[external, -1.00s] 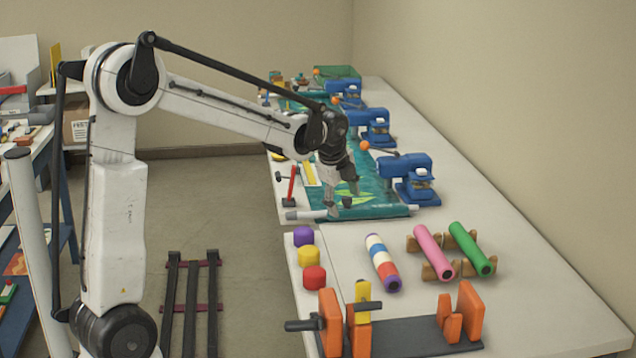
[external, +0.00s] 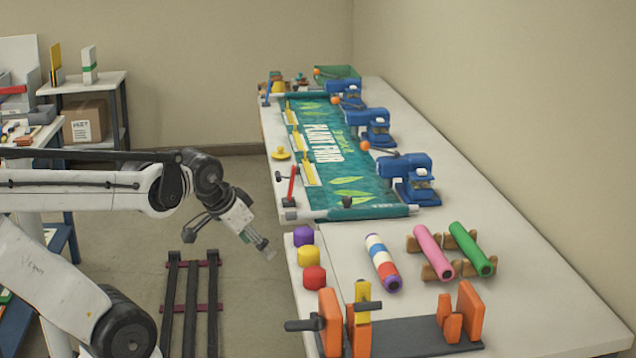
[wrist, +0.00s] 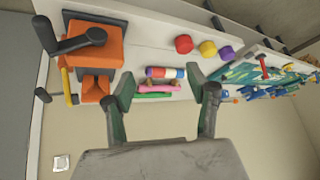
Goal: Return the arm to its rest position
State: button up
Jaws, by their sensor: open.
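My gripper (external: 268,250) is in the external view, to the left of the long table (external: 545,265) and over the floor gap beside it. It holds nothing and is apart from the table. In the wrist view my gripper (wrist: 168,88) shows two spread fingers with a clear gap between them.
Blue presses (external: 408,178) line the table's right side. Purple, yellow and red pieces (external: 309,256) sit at its left edge near my gripper. Striped (external: 381,262), pink (external: 434,250) and green rolls (external: 470,248) lie behind an orange clamp stand (external: 470,310). Dark floor rails (external: 190,300) lie below.

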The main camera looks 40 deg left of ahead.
jog(key=shift+s+d+f+n, duration=0.1)
jog(key=shift+s+f+n, duration=0.3)
jog(key=shift+s, duration=0.15)
jog(key=shift+s+f+n, duration=0.25)
jog(key=shift+s+n, duration=0.15)
jog(key=shift+s, duration=0.1)
jog(key=shift+o, duration=0.5)
jog(key=shift+r, duration=0.1)
jog(key=w+r+n+g, duration=0.2)
jog(key=w+r, duration=0.3)
jog(key=w, duration=0.4)
jog(key=n+g+p, duration=0.3)
jog(key=n+g, duration=0.2)
jog(key=n, duration=0.3)
send_over(390, 268)
notch_tip(390, 268, down, 12)
jog(key=r, duration=0.1)
notch_tip(390, 268, down, 14)
jog(key=shift+f, duration=0.1)
